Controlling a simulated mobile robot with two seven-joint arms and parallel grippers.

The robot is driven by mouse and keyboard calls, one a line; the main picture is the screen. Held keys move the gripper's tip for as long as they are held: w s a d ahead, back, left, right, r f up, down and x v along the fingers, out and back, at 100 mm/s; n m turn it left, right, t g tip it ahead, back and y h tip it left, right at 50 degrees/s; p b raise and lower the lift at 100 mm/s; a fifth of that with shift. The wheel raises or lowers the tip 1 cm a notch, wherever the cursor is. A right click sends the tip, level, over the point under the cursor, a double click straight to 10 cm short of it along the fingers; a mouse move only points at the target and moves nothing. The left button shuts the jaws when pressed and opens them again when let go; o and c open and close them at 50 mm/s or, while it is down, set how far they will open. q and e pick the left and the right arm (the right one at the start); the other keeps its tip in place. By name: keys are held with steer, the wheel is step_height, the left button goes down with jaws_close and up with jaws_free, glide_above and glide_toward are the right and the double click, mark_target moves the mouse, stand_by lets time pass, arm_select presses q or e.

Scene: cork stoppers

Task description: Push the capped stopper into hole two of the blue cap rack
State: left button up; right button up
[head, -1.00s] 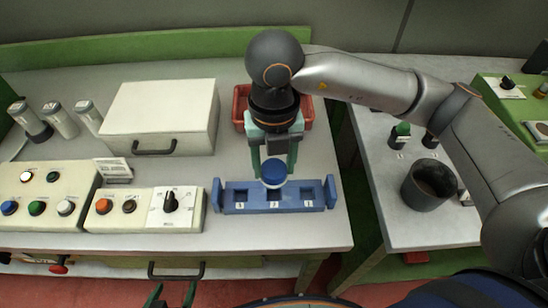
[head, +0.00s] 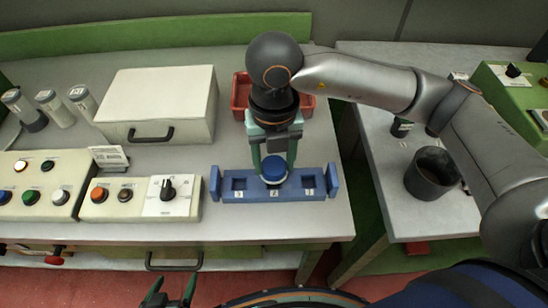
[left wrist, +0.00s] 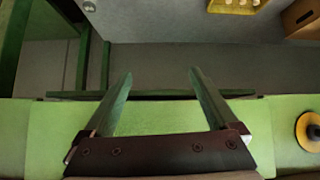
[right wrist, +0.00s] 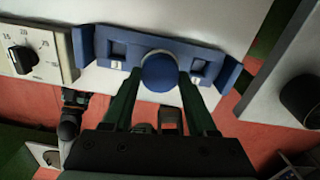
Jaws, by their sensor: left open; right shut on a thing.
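The blue cap rack (head: 236,196) lies along the front of the table, with three square holes in a row. The capped stopper has a round blue cap (head: 274,168) and a pale lower part. My right gripper (head: 274,158) is shut on it from above, holding it upright at the middle hole, whose label looks like a 2. The stopper hides that hole, so its depth is unclear. The right wrist view shows the cap (right wrist: 160,72) between the fingers, with the outer holes empty. My left gripper (head: 169,296) is open and empty below the table's front edge.
A control box with a dial (head: 168,188) stands close to the rack's left end. A white case (head: 160,104) and a red bin (head: 240,93) are behind. A dark cup (head: 431,175) stands on the right table, across a gap.

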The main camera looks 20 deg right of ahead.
mark_target(274, 167)
arm_select(q)
steer(key=shift+f+b, duration=0.7)
arm_select(e)
steer(key=shift+f, duration=0.6)
arm_select(q)
steer(key=shift+f, duration=0.2)
stand_by(0.8)
steer(key=shift+f+b, duration=0.7)
steer(key=shift+b, duration=0.25)
arm_select(e)
steer(key=shift+f, duration=0.75)
steer(key=o, duration=1.4)
arm_select(q)
steer(key=shift+w+d+r+p, duration=0.2)
steer(key=shift+d+r+p, duration=0.1)
steer(key=shift+r, duration=0.2)
steer(key=shift+w+d+r+p, duration=0.2)
steer(key=shift+d+r, duration=0.1)
steer(key=shift+r, duration=0.2)
arm_select(e)
step_height(274, 167, up, 13)
steer(key=shift+f, duration=0.2)
